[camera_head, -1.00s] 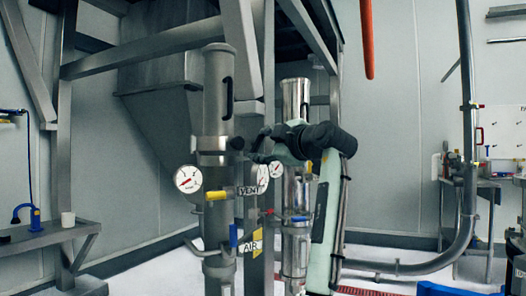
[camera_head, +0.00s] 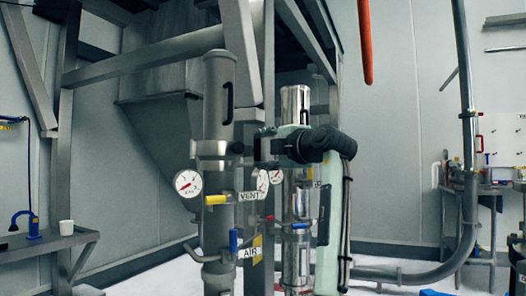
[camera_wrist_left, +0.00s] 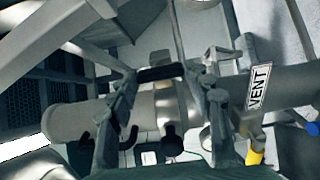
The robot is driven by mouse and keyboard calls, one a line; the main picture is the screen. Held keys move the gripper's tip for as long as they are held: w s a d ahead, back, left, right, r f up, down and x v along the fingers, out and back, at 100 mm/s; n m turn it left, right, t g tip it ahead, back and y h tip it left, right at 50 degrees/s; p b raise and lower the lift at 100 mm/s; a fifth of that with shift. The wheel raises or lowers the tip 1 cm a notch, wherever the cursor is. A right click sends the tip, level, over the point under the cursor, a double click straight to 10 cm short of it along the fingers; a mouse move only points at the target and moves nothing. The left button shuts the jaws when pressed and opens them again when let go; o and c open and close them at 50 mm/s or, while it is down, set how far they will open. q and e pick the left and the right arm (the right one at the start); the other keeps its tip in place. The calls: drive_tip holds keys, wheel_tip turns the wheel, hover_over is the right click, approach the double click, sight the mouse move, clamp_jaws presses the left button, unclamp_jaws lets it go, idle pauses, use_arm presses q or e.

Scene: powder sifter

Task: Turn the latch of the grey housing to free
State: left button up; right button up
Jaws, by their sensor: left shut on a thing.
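The grey housing (camera_head: 217,100) is an upright grey cylinder with a slotted handle, left of centre in the head view. It also lies across the left wrist view (camera_wrist_left: 70,122). A small dark latch (camera_head: 237,147) sits on the right side of its collar. My left gripper (camera_head: 250,147) comes in from the right at collar height, shut on the latch. In the left wrist view its two fingers (camera_wrist_left: 163,130) stand apart on either side of the collar. The fingers partly hide the latch, so I cannot tell its exact turn. My right gripper is not in view.
A shiny steel cylinder (camera_head: 295,103) stands behind my left wrist.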

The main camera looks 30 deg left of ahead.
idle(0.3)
use_arm(q)
drive_tip(key=o, duration=0.9)
drive_tip(key=shift+s+d, duration=0.25)
drive_tip(key=shift+d, duration=0.25)
drive_tip(key=v, duration=1.1)
